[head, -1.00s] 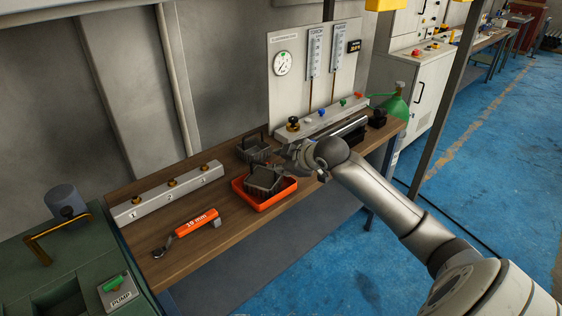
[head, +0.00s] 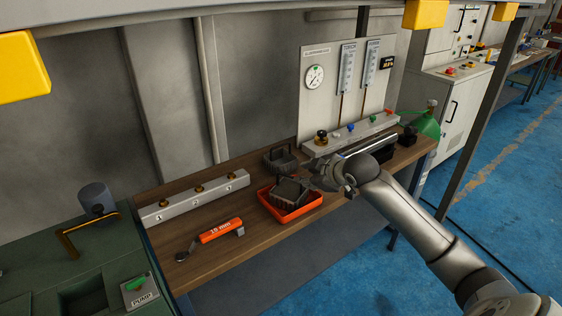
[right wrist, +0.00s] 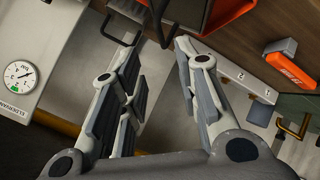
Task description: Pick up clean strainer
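Two dark grey strainers with loop handles are in the head view. One strainer (head: 281,160) stands on the bench behind the orange tray (head: 300,212); the other strainer (head: 289,189) sits tilted in the tray. I cannot tell from their surfaces which is clean. My right gripper (head: 318,178) is just right of both, above the bench. In the right wrist view my right gripper (right wrist: 158,75) is open, with nothing between its fingers. A dark handle (right wrist: 119,38) and the tray's orange wall (right wrist: 232,14) show beyond the fingertips. My left gripper is not in view.
A numbered valve manifold (head: 195,197) and an orange 19 mm wrench (head: 220,231) lie left on the wooden bench. A gauge panel (head: 340,85) and a second manifold (head: 345,135) stand behind the gripper. A green pump unit (head: 95,255) is at lower left.

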